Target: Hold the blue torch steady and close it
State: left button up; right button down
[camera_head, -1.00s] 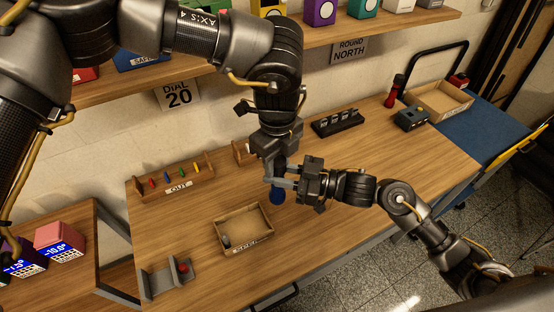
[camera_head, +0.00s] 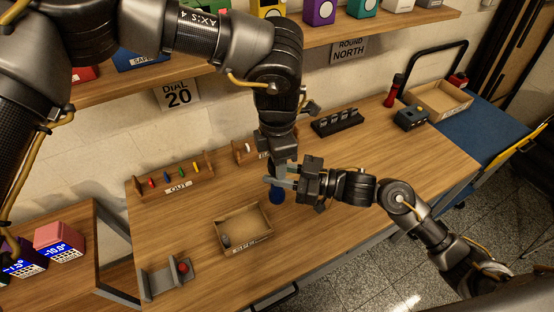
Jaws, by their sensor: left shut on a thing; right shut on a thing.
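The blue torch (camera_head: 277,195) is upright above the middle of the table, between my two grippers, and only its blue lower end shows clearly. My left gripper (camera_head: 281,166) comes down from above and is shut on the torch's upper part, which its fingers mostly hide. My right gripper (camera_head: 282,183) reaches in from the right, and its fingers are shut around the torch's body below the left gripper.
An open wooden tray (camera_head: 259,239) with a small grey item stands just left of the torch. A rack of colored pieces (camera_head: 173,177) marked OUT is at back left. A grey stand with a red knob (camera_head: 184,266) is at front left. A black rack (camera_head: 337,121) stands behind.

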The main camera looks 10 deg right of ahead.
pick_arm(q)
jog(key=o, duration=1.1)
jog(key=shift+r, duration=0.1)
jog(key=shift+r, duration=2.2)
jog(key=shift+c, duration=0.6)
